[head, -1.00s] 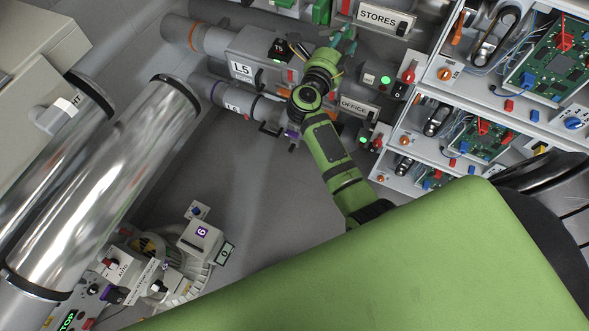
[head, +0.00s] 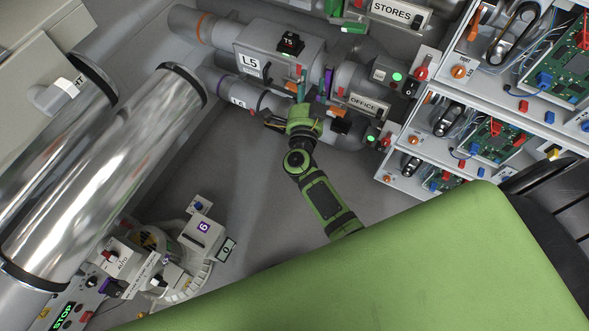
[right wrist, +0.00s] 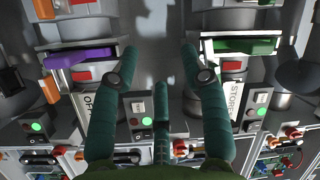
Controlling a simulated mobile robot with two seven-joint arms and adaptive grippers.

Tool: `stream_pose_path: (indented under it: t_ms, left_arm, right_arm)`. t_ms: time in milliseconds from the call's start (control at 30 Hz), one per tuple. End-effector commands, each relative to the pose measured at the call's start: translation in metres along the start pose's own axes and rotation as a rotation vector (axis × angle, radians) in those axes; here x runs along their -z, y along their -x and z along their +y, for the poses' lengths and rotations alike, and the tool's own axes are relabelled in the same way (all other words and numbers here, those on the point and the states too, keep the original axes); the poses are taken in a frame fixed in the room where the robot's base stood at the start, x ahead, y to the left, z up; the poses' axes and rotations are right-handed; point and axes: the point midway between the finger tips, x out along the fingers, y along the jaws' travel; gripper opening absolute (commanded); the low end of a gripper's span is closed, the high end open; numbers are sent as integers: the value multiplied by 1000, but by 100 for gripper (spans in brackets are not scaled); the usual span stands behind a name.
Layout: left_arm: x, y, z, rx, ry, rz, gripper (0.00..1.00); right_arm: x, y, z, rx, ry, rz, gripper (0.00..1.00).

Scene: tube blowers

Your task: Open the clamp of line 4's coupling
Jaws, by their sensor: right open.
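No line 4 label is readable. A green lever (head: 335,8) shows at the top edge of the head view near the STORES sign (head: 385,12); I cannot tell whether it is line 4's clamp. In the right wrist view a green lever (right wrist: 247,46) sits above the STORES sign (right wrist: 236,98), and a purple lever (right wrist: 80,59) is at the left. My right gripper (right wrist: 158,55) is open and empty, its teal fingers pointing between the two levers, apart from both. In the head view my right gripper (head: 303,112) is over the L6 pipe, fingertips mostly hidden. My left gripper is out of view.
The L5 box (head: 250,64) and L6 pipe (head: 237,102) lie beside the right gripper. An OFFICE sign (head: 363,105) and shelves with circuit boards (head: 490,135) stand to the right. Shiny large tubes (head: 110,160) fill the left.

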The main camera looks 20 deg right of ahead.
Motion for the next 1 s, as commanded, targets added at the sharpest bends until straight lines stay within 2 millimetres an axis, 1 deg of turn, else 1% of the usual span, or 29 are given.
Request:
stream_pose_path:
  t_ms: [33, 133, 267, 500, 700, 1000]
  left_arm:
    - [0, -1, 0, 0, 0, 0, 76]
    - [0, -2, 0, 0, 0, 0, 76]
    - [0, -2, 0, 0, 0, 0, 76]
    - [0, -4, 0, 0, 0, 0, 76]
    - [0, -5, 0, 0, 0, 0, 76]
    - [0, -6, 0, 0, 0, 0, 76]
  right_arm:
    - [-8, 4, 8, 4, 34, -30, 45]
    - [-24, 12, 22, 14, 100, -91, 45]
    - [-40, 21, 36, 22, 164, -154, 45]
    - [-69, 42, 68, 31, 284, -280, 45]
    - [-90, 64, 98, 32, 382, -390, 45]
    - [-114, 96, 139, 27, 503, -537, 45]
